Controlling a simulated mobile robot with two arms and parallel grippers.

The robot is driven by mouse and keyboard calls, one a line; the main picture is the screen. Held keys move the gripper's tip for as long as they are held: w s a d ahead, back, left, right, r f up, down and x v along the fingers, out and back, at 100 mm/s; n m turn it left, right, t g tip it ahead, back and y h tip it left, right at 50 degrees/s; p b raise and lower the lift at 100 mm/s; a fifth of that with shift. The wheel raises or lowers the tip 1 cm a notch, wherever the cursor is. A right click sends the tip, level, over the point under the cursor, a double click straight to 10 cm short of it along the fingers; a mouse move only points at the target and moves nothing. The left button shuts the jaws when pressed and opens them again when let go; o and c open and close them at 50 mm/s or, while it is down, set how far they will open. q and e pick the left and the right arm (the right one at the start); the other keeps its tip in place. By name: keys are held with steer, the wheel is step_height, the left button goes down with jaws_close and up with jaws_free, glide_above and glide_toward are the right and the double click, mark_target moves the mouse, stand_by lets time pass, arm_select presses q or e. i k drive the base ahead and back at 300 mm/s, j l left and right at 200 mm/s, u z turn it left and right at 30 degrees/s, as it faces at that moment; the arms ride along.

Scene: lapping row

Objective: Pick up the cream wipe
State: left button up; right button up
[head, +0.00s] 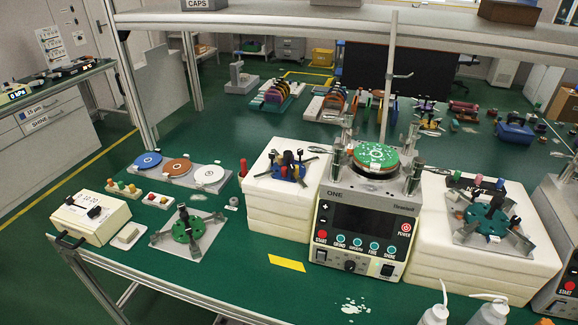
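A small cream pad (128,234), which looks like the cream wipe, lies on the green bench top at the left. It is between a cream box (92,218) with dark parts on top and a grey plate (177,241) carrying a green disc. Its top is pale and its edge looks darker; the fine detail is too small to tell. Neither of my grippers shows in the head view.
A polishing machine (362,225) stands mid-bench between white blocks (272,206). Blue, brown and white discs sit on a grey tray (193,184) behind the pad. White bottles (436,315) stand at the front right. A yellow label (286,263) lies on clear bench top.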

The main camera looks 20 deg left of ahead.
mark_target(128, 234)
steer(key=u, duration=1.7)
steer(key=i+j+z, duration=0.05)
